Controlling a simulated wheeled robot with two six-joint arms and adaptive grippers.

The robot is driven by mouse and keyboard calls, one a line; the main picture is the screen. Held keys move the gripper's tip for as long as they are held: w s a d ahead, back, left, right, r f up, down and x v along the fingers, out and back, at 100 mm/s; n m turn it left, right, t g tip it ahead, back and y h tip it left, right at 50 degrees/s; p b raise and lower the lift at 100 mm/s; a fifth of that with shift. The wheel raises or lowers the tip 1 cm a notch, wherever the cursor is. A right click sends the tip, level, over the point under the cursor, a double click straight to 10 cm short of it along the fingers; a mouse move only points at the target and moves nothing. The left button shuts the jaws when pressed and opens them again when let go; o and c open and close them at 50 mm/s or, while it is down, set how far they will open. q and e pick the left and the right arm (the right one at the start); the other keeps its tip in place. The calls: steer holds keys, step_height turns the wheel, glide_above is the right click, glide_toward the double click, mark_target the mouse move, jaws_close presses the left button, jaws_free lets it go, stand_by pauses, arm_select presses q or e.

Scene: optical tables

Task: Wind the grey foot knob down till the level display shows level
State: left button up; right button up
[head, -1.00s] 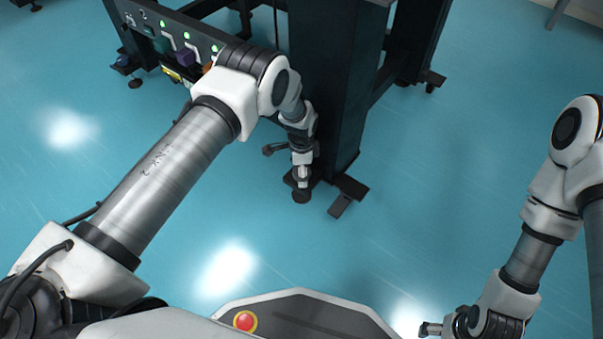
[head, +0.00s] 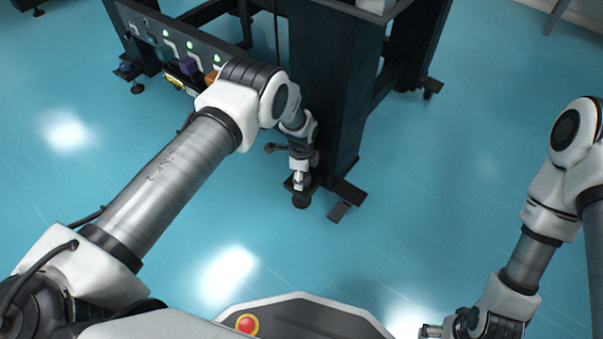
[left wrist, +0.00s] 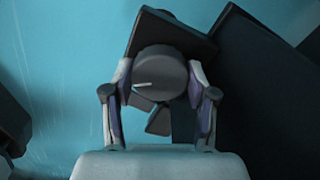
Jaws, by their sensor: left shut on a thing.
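The grey foot knob (left wrist: 160,74) shows in the left wrist view as a round dark grey disc with a white mark pointing left. My left gripper (left wrist: 160,84) is shut on it, one finger on each side. In the head view my left gripper (head: 300,182) is low at the foot of the dark table leg (head: 325,110), and its fingers largely hide the knob. My right gripper (head: 430,330) is at the bottom right, away from the table; its fingers are too small to read. I cannot make out the level display in these views.
A panel (head: 170,40) with green lights and coloured plugs is on the table's left side. A dark foot pedal or bracket (head: 347,195) sticks out beside the leg. The blue floor (head: 430,200) in front is clear.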

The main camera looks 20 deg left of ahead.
arm_select(q)
steer(key=o, duration=1.2)
steer(key=shift+c, duration=0.2)
